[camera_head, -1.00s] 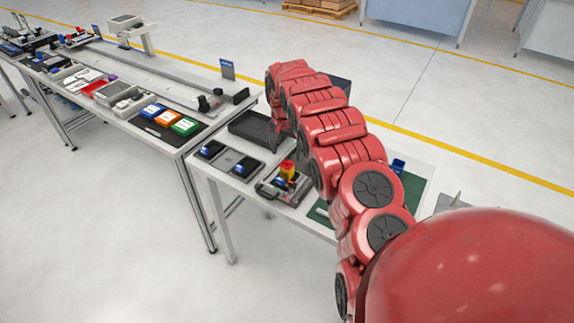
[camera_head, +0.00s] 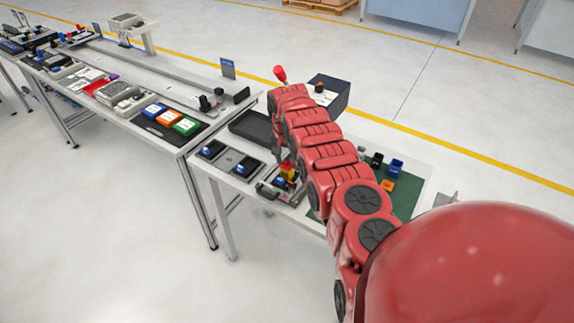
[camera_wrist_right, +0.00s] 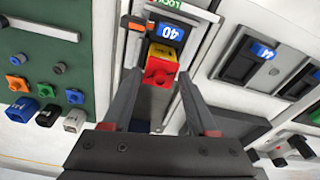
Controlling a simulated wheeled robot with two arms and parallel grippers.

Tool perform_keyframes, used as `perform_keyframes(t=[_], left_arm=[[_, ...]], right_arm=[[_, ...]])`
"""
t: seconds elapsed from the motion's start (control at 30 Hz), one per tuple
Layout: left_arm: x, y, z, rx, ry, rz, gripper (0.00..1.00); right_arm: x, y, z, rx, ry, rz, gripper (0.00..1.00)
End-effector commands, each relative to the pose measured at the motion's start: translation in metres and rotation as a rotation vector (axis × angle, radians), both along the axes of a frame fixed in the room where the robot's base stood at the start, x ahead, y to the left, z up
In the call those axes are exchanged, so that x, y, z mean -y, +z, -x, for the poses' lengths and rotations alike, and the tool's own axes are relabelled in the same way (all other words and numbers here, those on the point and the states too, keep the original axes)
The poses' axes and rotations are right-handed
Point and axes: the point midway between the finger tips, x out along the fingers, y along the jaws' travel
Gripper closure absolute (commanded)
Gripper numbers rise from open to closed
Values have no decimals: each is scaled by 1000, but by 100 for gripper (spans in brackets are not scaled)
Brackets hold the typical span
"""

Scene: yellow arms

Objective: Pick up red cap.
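The red cap (camera_wrist_right: 159,71) sits on a small yellow block (camera_wrist_right: 163,53) in a grey fixture, below a blue display reading 40 (camera_wrist_right: 170,33). In the head view the red cap (camera_head: 287,163) and yellow block (camera_head: 288,174) are partly beside my red arm. My right gripper (camera_wrist_right: 160,76) is open, with one finger on either side of the cap and a gap visible on both sides. In the head view the right gripper (camera_head: 278,150) hangs just above and left of the cap, partly hidden by the arm. My left gripper is not in view.
Two dark devices with blue displays (camera_head: 243,168) and a black tray (camera_head: 252,127) stand left of the fixture. A green mat (camera_head: 404,203) holds several small coloured bins and parts at right. A dark box (camera_head: 337,92) stands behind my arm.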

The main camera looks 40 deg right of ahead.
Motion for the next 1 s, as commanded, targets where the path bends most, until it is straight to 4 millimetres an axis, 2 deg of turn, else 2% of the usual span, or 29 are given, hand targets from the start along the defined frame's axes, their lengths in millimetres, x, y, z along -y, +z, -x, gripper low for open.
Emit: perform_keyframes(t=[0.03,0.3,0.67,1.0], left_arm=[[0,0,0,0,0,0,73],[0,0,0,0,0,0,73],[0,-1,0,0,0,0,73],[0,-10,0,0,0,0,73]], right_arm=[[0,0,0,0,0,0,52],[0,0,0,0,0,0,100],[1,3,-1,0,0,0,100],[6,26,-4,3,1,1,100]])
